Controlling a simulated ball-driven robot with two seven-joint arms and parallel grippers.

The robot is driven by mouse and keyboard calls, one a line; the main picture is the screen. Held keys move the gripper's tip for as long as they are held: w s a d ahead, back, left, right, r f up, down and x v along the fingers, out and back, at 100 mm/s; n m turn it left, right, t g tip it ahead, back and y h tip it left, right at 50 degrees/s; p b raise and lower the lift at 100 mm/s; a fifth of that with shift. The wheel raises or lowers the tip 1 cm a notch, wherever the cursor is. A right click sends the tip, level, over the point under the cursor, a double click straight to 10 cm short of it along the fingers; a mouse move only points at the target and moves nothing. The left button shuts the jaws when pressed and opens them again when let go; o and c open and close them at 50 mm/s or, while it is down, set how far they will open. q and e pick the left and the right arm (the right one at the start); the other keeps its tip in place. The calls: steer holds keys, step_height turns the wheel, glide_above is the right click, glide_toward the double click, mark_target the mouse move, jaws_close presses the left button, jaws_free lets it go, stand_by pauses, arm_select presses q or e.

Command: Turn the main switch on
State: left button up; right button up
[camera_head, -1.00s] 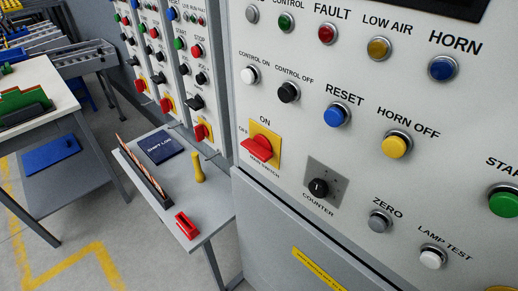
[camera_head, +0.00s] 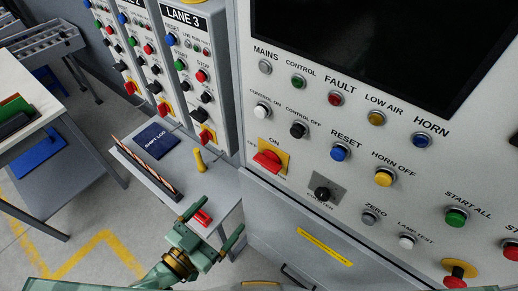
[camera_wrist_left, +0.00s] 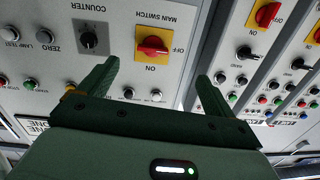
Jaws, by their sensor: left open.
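The main switch (camera_head: 267,160) is a red handle on a yellow plate on the grey control panel. ON is printed above the plate and OFF at its left in the head view; the handle lies sideways, toward the OFF side. It also shows in the left wrist view (camera_wrist_left: 152,46), upside down, beyond the fingers. My left gripper (camera_head: 214,224) is open and empty, below and left of the switch, apart from it. In the left wrist view its green fingers (camera_wrist_left: 158,72) stand wide apart with the switch between and beyond them. My right gripper is not in view.
A small side table holds a dark blue shift log (camera_head: 156,140), a yellow upright piece (camera_head: 200,160), a red item (camera_head: 203,217) and a long dark rack (camera_head: 150,172). The counter knob (camera_head: 322,194) and several buttons surround the switch. Lane panels (camera_head: 190,75) stand at left.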

arm_select(q)
step_height(320, 180, up, 2)
steer(key=h, duration=0.1)
steer(key=p, duration=0.2)
glide_toward(264, 166)
steer(key=shift+n, duration=0.3)
steer(key=x, duration=0.9)
steer(key=shift+w+d, duration=0.2)
steer(key=shift+w, duration=0.1)
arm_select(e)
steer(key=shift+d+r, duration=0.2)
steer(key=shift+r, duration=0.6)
arm_select(q)
steer(key=c, duration=1)
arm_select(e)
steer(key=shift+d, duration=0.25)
